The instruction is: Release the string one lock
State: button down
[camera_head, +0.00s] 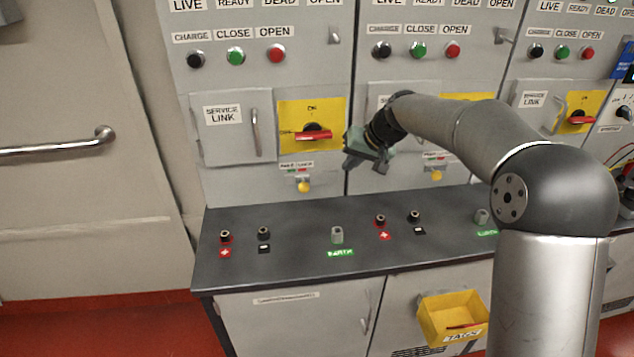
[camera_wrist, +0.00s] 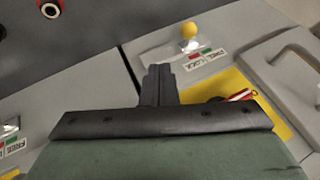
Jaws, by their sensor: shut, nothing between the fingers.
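The string one lock is a small yellow knob (camera_head: 304,186) on a metal base, low on the leftmost cabinet. A label plate (camera_head: 296,165) with green and red marks sits just above it. In the wrist view the picture is turned over, with the knob (camera_wrist: 189,31) beyond the fingertips and to the right, near a FREE/LOCK label (camera_wrist: 196,60). Above the lock in the head view, a red handle (camera_head: 314,134) lies about level on a yellow plate (camera_head: 291,111). My gripper (camera_head: 353,161) is shut and empty, right of the lock, apart from it; its fingers (camera_wrist: 160,84) show in the wrist view.
The string two cabinet (camera_head: 387,72) stands to the right, its yellow lock knob (camera_head: 437,175) partly near my arm. A yellow tags bin (camera_head: 430,305) hangs in front.

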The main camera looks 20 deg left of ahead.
aim_at(304, 185)
jog(key=w+a+f+p, duration=0.1)
jog(key=a+f+p, duration=0.3)
jog(key=a+f, duration=0.4)
jog(key=shift+a+f, duration=0.4)
jog(key=shift+f, duration=0.1)
